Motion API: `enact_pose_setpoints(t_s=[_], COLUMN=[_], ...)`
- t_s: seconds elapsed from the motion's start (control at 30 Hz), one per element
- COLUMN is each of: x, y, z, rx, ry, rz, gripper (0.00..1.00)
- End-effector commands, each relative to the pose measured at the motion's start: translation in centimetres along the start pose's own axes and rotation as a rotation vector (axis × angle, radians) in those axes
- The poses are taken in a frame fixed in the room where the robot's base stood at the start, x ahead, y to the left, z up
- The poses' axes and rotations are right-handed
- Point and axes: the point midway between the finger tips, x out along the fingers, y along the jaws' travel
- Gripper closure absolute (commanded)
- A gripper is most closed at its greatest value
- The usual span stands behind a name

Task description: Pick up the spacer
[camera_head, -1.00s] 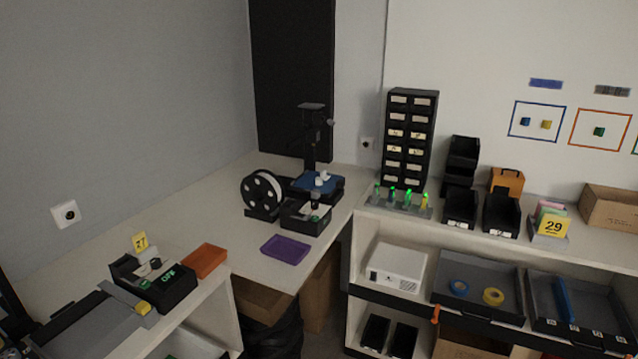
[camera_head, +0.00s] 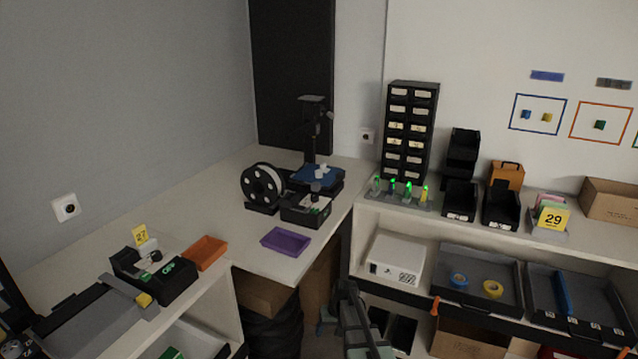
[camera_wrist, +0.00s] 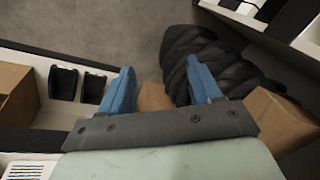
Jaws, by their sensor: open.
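My gripper (camera_wrist: 161,86) shows in the wrist view with its two blue fingers spread apart and nothing between them. It hangs over the floor area by the shelving, above a black bag and cartons. In the head view my arm rises at the bottom middle, right of the desk end. I cannot tell for certain which thing is the spacer. Small white pieces (camera_head: 321,170) sit on the blue bed of a 3D printer (camera_head: 318,180) at the back of the desk, well away from my gripper. They are too small to make out clearly.
A purple tray (camera_head: 286,242) lies near the desk's front edge, with a black box (camera_head: 306,210) and a filament spool (camera_head: 262,187) behind it. An orange tray (camera_head: 205,252) lies at left. Shelves with bins (camera_head: 460,202) stand at right. A black bag (camera_wrist: 205,55) is below my gripper.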

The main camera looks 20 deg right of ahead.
Motion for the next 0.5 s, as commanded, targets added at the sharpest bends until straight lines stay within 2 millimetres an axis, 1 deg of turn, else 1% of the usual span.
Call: enact_pose_setpoints(t_s=[0.03,0.1,0.17,0.2,0.27,0.3,0.37,0.4,0.47,0.5], x=[-1.7,-3.9,-6.0,-7.4,-9.7,-11.2,-13.6,-15.2,-17.8,-19.6], y=[0.8,1.5,2.2,2.7,3.4,3.9,4.6,5.2,6.0,6.5], z=[-2.5,-5.0,-7.2,-8.5,-10.6,-11.8,-13.7,-14.9,-16.6,-17.7], rx=[0.003,0.004,0.004,0.004,0.004,0.003,0.001,0.001,0.000,-0.003], ry=[0.037,0.082,0.120,0.146,0.185,0.210,0.248,0.274,0.312,0.338], rz=[-0.003,-0.009,-0.013,-0.015,-0.017,-0.019,-0.020,-0.021,-0.022,-0.021], gripper=[0.37,0.37,0.37,0.37,0.37,0.37,0.37,0.37,0.37,0.37])
